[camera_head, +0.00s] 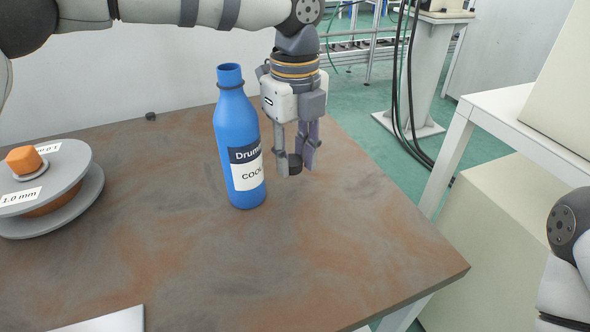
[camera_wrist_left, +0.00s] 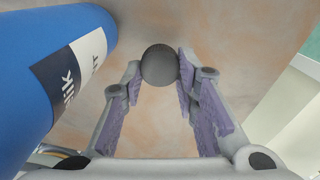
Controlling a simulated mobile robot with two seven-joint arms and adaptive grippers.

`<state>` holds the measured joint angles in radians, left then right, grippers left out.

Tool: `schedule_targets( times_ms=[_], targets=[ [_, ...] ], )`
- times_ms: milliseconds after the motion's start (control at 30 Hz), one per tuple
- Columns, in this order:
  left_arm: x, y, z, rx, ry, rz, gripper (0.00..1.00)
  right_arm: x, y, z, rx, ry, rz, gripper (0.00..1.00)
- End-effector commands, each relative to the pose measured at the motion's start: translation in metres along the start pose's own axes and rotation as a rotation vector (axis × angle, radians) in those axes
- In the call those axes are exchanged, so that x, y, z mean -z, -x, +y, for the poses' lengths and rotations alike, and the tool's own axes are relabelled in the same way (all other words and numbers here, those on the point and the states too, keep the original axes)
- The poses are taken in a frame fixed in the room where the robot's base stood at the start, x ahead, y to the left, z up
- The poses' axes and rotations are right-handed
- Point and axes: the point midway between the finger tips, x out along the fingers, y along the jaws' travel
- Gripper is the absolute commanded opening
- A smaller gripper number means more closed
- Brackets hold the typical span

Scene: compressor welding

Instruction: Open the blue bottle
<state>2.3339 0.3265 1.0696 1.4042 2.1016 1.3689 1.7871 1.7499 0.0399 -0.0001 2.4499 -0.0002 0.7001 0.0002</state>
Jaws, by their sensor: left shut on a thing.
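The blue bottle (camera_head: 238,135) stands upright on the brown table, with a dark and white label. Its blue neck shows no dark cap on top, and a dark ring sits around the neck. My left gripper (camera_head: 295,165) points down just right of the bottle, apart from it. It is shut on a small dark round cap (camera_head: 295,160), held between the fingertips. In the left wrist view the cap (camera_wrist_left: 160,65) shows between the fingers, and the bottle (camera_wrist_left: 50,70) stands at the left. My right gripper is out of view.
A grey spool (camera_head: 70,168) with an orange knob stands at the table's left. A small dark piece (camera_head: 151,116) lies at the back. A light sheet (camera_head: 110,322) lies at the front edge. The table's middle and front right are clear.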

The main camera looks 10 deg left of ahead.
Motion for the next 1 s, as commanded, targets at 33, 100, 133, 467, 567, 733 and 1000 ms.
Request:
schedule_targets(
  times_ms=[33,100,133,467,567,733,1000],
  targets=[
    [-0.001,-0.018,0.0,-0.011,0.0,0.008,0.0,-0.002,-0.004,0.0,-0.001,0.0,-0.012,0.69],
    [0.0,-0.031,0.001,-0.008,0.001,0.006,0.0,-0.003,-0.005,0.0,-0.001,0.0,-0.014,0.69],
    [0.0,-0.034,0.001,-0.006,0.001,0.006,0.0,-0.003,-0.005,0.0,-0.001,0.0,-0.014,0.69],
    [0.0,-0.035,0.0,-0.002,0.002,0.003,0.0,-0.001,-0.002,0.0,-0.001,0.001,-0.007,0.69],
    [0.0,-0.036,0.0,-0.002,0.002,0.004,0.48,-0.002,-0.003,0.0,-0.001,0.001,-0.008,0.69],
    [0.0,-0.036,0.0,-0.003,0.003,0.004,0.48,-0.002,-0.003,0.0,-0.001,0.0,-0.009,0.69],
    [-0.001,-0.012,-0.001,0.003,0.005,0.0,0.48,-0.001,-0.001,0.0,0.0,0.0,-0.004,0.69]
  ],
)
